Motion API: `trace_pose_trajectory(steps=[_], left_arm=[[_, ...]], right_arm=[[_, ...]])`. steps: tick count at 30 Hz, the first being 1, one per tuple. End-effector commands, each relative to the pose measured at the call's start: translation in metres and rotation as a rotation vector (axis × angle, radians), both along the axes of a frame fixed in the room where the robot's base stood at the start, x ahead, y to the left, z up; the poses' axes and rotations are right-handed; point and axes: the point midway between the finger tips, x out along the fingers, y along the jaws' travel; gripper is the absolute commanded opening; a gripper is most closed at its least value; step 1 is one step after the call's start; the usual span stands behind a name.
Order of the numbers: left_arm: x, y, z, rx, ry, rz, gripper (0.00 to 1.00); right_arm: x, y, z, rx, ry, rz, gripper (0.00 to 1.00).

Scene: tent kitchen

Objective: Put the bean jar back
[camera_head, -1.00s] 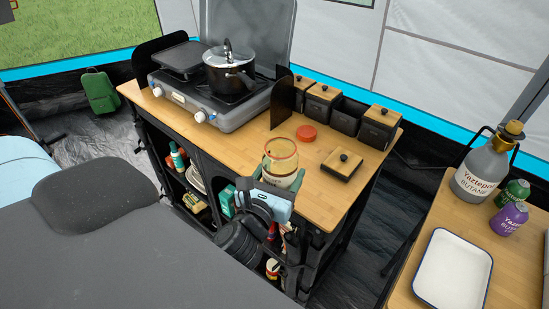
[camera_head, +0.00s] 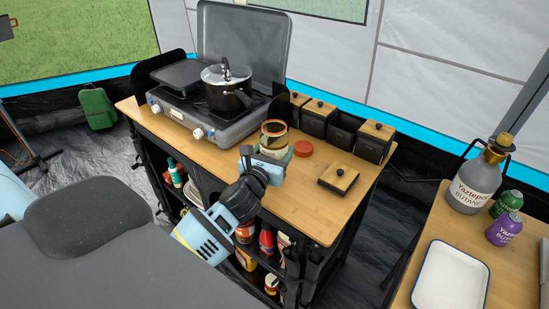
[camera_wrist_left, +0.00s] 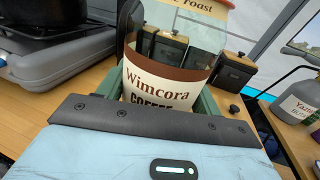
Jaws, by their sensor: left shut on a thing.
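The label reads "Wimcora COFFEE" in the left wrist view (camera_wrist_left: 165,88). My left gripper (camera_head: 273,153) is shut on the jar, its green fingers on both sides. The jar is over the wooden counter (camera_head: 300,208), close to the stove's right end. Its base is hidden, so I cannot tell whether it touches the counter. A red round lid (camera_head: 304,148) lies just right of the jar. My right gripper is not in view.
The stove (camera_head: 215,118) with a lidded pot (camera_head: 227,88) stands left of the jar. Several dark canisters line the counter's back; one (camera_head: 343,135) is open. A loose wooden lid (camera_head: 338,178) lies in front. The counter's front right is clear. Shelves below hold bottles.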

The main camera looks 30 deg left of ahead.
Motion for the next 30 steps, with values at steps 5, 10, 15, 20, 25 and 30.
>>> trace_pose_trajectory(steps=[5, 10, 15, 20, 25, 30], left_arm=[[0.006, 0.005, -0.016, -0.003, 0.005, 0.001, 0.33], [0.006, 0.005, -0.036, -0.003, 0.004, 0.001, 0.33], [0.007, 0.005, -0.035, 0.001, -0.002, 0.0, 0.33], [0.007, 0.005, -0.035, 0.001, -0.003, 0.0, 0.33], [0.006, 0.005, -0.039, 0.001, 0.0, 0.001, 0.7], [0.006, 0.005, -0.038, 0.0, 0.0, 0.001, 0.87]], right_arm=[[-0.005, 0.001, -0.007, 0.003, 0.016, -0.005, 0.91], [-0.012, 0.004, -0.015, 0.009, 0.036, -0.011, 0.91], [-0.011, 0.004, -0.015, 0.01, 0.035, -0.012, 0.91], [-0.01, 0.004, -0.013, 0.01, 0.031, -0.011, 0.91], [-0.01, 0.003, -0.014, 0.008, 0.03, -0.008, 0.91], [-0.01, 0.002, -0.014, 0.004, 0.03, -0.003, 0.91]])
